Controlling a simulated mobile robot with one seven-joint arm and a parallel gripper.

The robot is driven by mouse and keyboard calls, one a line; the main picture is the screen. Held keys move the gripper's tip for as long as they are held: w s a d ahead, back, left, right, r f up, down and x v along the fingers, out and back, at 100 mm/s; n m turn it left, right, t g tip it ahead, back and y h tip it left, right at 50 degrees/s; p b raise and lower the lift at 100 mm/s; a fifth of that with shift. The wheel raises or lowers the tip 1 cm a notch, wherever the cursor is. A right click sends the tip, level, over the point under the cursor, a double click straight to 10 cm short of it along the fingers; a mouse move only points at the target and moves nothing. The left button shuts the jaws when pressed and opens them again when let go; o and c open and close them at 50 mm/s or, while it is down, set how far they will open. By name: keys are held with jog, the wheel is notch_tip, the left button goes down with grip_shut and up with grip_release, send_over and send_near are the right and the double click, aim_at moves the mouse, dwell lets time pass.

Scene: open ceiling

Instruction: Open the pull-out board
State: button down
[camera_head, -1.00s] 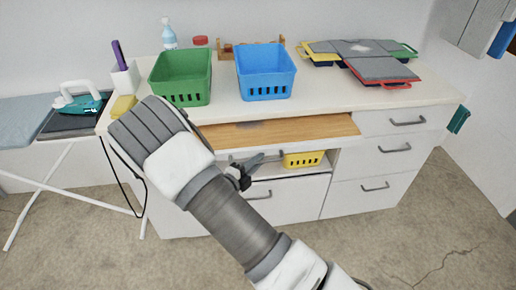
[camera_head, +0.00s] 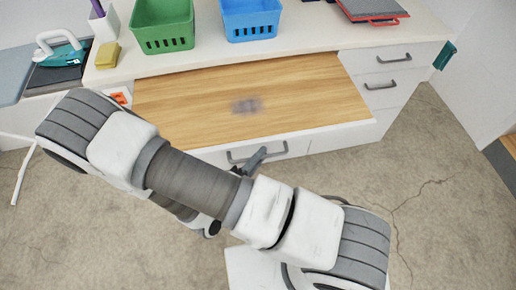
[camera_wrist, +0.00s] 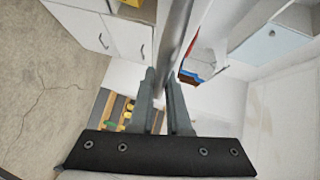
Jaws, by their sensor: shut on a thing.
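The pull-out board (camera_head: 200,100) is a wood-topped panel with a white front edge, sticking far out from under the white counter. A grey bar handle (camera_head: 238,157) is on its front. My gripper (camera_head: 256,156) is at the handle, shut on it, partly hidden behind my arm. In the wrist view my gripper's two fingers (camera_wrist: 163,85) close around a grey bar (camera_wrist: 174,55), the handle. A dark smudge (camera_head: 247,105) marks the board's top.
Green (camera_head: 163,26) and blue (camera_head: 250,18) baskets stand on the counter (camera_head: 310,30) behind the board. Drawers with grey handles (camera_head: 380,86) are at the right. An orange item (camera_head: 120,98) lies at the board's left edge. The floor (camera_head: 440,220) in front is clear.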

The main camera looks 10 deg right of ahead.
jog(key=c, duration=0.9)
grip_release()
jog(key=shift+a, duration=0.1)
jog(key=v, duration=1.7)
jog(key=shift+s, duration=0.2)
jog(key=shift+r, duration=0.1)
